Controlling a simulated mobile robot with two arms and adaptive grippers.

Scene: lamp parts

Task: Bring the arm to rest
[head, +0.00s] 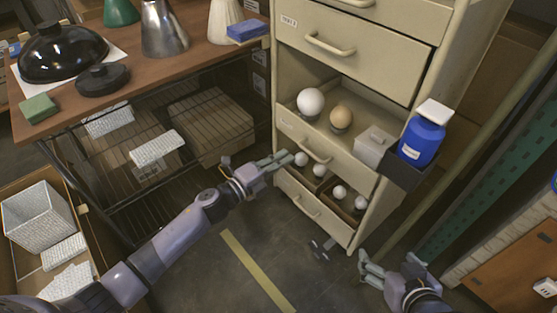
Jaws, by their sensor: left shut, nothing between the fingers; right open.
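My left arm reaches in from the lower left. Its gripper (280,162) is shut and empty, with its fingertips close to the cabinet's lower drawers; I cannot tell whether they touch. My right gripper (370,268) is at the lower right, open and empty, over the floor in front of the cabinet. The cream drawer cabinet (355,58) stands in the middle. A white bulb (311,102) and an amber bulb (340,117) lie in its open upper space. Small white bulbs (339,192) lie in an open low drawer.
A wooden bench (190,62) at the left carries a black lamp shade (62,53), a metal shade (163,28) and sponges. A blue bottle (421,141) sits in a holder at the cabinet's right side. An open carton (17,255) is at the lower left. The floor around the yellow stripe (255,270) is clear.

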